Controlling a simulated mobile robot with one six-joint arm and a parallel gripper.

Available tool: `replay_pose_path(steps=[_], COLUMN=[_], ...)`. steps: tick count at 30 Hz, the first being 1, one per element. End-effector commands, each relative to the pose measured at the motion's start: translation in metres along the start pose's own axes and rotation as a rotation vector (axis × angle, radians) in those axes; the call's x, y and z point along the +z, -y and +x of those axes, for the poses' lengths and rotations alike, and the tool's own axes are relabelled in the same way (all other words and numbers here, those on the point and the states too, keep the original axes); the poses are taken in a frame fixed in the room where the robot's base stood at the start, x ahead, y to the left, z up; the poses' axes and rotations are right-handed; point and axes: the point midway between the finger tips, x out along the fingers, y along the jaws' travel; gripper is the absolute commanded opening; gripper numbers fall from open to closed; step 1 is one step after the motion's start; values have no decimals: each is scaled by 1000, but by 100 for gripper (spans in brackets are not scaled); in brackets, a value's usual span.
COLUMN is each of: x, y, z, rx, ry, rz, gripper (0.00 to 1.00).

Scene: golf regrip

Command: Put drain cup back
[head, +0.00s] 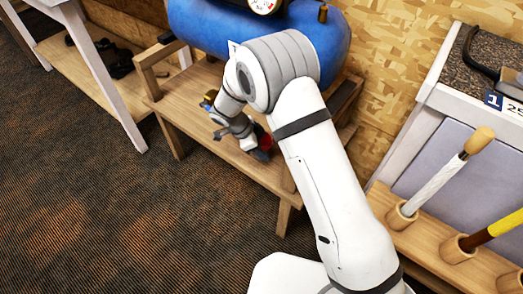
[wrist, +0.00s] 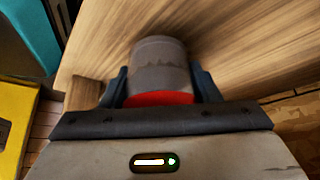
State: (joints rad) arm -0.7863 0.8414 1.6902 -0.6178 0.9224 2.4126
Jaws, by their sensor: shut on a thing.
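The drain cup (wrist: 160,62) is grey with a red band and sits between the two dark fingers of my gripper (wrist: 160,85) in the wrist view. My gripper is shut on it. In the head view my gripper (head: 262,147) is low at the wooden bench (head: 190,80), under the blue tank (head: 205,28), and a bit of red shows there. My arm hides most of the cup in that view. Bench wood fills the space behind the cup in the wrist view. I cannot tell whether the cup touches it.
A gauge (head: 263,5) sits on top of the tank. At the right, wooden holders carry a white-wrapped club grip (head: 435,187) and a yellow one (head: 503,226). A white-legged table (head: 105,75) stands at left. The carpet (head: 110,220) in front is clear.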

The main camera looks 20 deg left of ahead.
Motion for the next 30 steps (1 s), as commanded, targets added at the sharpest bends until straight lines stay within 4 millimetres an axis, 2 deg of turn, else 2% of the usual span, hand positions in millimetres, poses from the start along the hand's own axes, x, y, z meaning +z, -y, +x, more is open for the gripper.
replay_pose_path(steps=[1,3,14,15,23,30], x=[5,8,9,9,8,7], y=[0,0,0,0,0,0], z=[10,14,16,16,15,15], rx=[2,0,0,0,1,1], ry=[-1,0,0,0,0,0], rz=[-1,0,2,2,2,2], gripper=[30,30,30,57,78,78])
